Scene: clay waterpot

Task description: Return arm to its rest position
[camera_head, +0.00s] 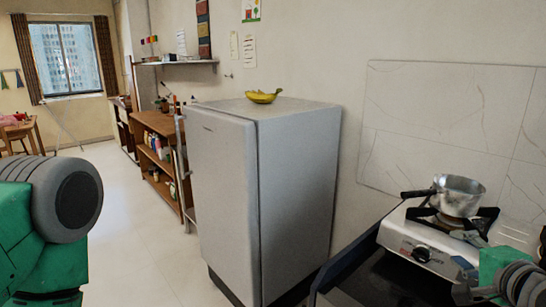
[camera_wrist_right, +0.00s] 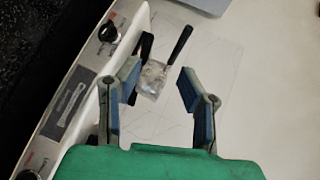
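My right gripper (camera_head: 468,254) is at the lower right of the head view, beside the stove's front right. In the right wrist view my right gripper (camera_wrist_right: 158,88) is open, its two blue-padded fingers apart with nothing held between them. A silver saucepan (camera_head: 459,196) with a black handle stands on the stove, apart from the gripper. In the right wrist view a silver piece with a black handle, apparently the saucepan (camera_wrist_right: 152,82), shows beyond the fingertips. My left arm's green and grey links fill the lower left of the head view; its gripper is out of view.
A white stove (camera_head: 410,243) sits on a dark counter at the right. A grey fridge (camera_head: 225,190) with a banana (camera_head: 262,96) on top stands in the middle. A wooden shelf (camera_head: 160,125) is behind it. Clear floor (camera_head: 130,220) lies to the left.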

